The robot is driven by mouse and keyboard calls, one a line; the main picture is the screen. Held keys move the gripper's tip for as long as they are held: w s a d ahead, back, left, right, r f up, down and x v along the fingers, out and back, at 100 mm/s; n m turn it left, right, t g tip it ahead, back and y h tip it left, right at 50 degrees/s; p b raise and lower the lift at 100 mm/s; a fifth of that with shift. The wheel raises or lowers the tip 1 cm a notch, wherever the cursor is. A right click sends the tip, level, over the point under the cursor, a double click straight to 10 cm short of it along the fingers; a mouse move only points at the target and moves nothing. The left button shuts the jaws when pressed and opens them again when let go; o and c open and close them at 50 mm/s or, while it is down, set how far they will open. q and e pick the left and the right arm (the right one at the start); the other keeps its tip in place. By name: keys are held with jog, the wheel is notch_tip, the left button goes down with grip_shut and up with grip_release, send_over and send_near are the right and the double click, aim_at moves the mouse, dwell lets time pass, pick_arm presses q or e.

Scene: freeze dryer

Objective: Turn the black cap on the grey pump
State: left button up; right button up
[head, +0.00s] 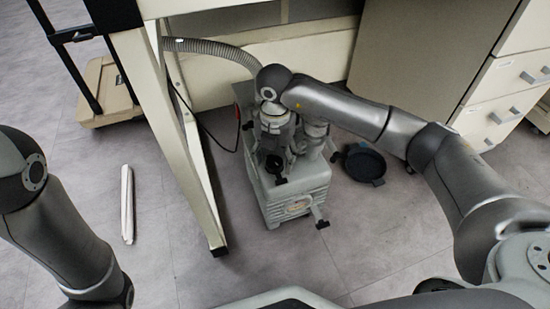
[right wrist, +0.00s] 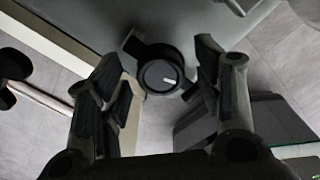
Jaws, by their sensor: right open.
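The grey pump (head: 292,193) stands on the floor under the bench. The black cap (head: 275,168) is on its top, near the front. In the right wrist view the black cap (right wrist: 160,70) is round with a side tab and a white mark. My right gripper (head: 277,155) is above the pump, over the cap. In the right wrist view its fingers (right wrist: 163,95) are open, one on each side of the cap, with gaps visible. I cannot tell whether they reach down to its height. My left arm shows at the left, but its gripper is out of view.
The bench leg (head: 190,150) stands left of the pump. A ribbed hose (head: 215,48) runs behind it. A dark round dish (head: 364,163) lies on the floor to the right, near the drawer cabinet (head: 500,75). A white bar (head: 127,205) lies at left. The front floor is clear.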

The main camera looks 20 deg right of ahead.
jog(key=c, duration=1)
jog(key=shift+r, duration=0.1)
jog(key=shift+n+p, duration=0.4)
